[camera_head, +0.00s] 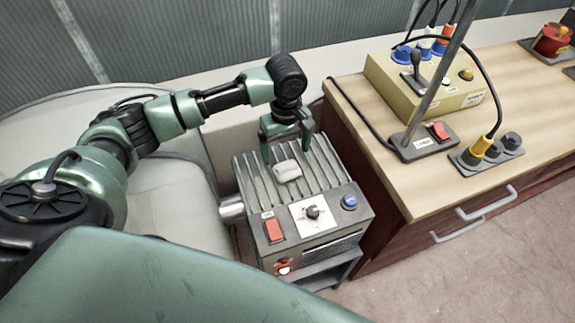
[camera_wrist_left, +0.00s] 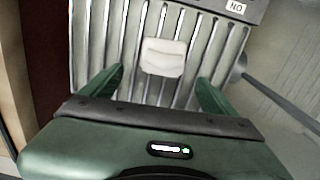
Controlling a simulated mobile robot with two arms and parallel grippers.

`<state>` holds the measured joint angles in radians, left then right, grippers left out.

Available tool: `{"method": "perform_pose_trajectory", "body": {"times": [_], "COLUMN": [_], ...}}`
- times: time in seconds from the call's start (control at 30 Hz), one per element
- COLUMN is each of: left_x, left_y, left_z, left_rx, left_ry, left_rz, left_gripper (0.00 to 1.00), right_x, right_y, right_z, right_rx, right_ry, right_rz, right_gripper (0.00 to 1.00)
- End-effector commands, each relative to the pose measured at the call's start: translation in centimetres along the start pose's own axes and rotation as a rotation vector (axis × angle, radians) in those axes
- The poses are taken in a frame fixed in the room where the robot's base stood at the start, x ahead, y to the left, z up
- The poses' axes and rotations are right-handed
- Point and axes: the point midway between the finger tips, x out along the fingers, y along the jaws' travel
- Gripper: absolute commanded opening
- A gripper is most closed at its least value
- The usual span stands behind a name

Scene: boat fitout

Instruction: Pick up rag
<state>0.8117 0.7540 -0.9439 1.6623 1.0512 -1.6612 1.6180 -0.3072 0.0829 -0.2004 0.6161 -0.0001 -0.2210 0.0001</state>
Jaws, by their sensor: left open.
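The rag (camera_head: 288,171) is a small whitish folded piece lying on the ribbed top of a grey metal unit (camera_head: 244,174). In the left wrist view the rag (camera_wrist_left: 164,57) lies on the ribs, ahead of and between the two green fingers. My left gripper (camera_head: 285,155) is above the unit, pointing down, open and empty, with its fingers to either side of the rag. In the left wrist view the gripper (camera_wrist_left: 160,85) shows a clear gap around the rag. My right gripper is in neither view.
The unit's front has a red switch (camera_head: 274,230), a dial (camera_head: 312,213) and a blue knob (camera_head: 349,201). A wooden counter (camera_head: 400,185) stands close on the right, bearing a yellow box (camera_head: 440,95) and a lamp base (camera_head: 423,142). A pale seat (camera_head: 180,190) is on the left.

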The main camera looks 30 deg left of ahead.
Motion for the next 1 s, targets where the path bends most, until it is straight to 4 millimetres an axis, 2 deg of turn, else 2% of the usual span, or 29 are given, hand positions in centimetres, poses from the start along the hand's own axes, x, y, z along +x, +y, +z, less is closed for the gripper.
{"method": "perform_pose_trajectory", "body": {"times": [0.13, 0.33, 0.63, 0.67, 0.87, 0.9, 1.0], "left_x": [1.8, 4.7, 5.2, 5.2, 5.2, 5.2, 5.2], "left_y": [-0.3, -0.4, -0.3, -0.3, -0.3, -0.3, -0.3], "left_z": [-0.1, -0.1, -0.2, -0.2, -0.2, -0.2, -0.2], "left_rx": [-0.001, 0.001, 0.002, 0.002, 0.001, 0.001, 0.001], "left_ry": [0.001, 0.0, 0.002, 0.002, 0.002, 0.002, 0.002], "left_rz": [-0.003, -0.001, 0.001, 0.001, 0.001, 0.001, 0.001], "left_gripper": [0.89, 0.89, 0.89, 0.84, 0.28, 0.24, 0.24], "right_x": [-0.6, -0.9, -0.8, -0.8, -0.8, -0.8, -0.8], "right_y": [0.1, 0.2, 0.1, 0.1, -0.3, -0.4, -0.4], "right_z": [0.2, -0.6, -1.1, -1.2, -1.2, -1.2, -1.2], "right_rx": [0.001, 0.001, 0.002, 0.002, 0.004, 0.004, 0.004], "right_ry": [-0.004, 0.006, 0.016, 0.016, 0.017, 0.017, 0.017], "right_rz": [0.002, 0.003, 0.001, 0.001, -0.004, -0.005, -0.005], "right_gripper": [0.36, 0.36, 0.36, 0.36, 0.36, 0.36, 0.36]}}
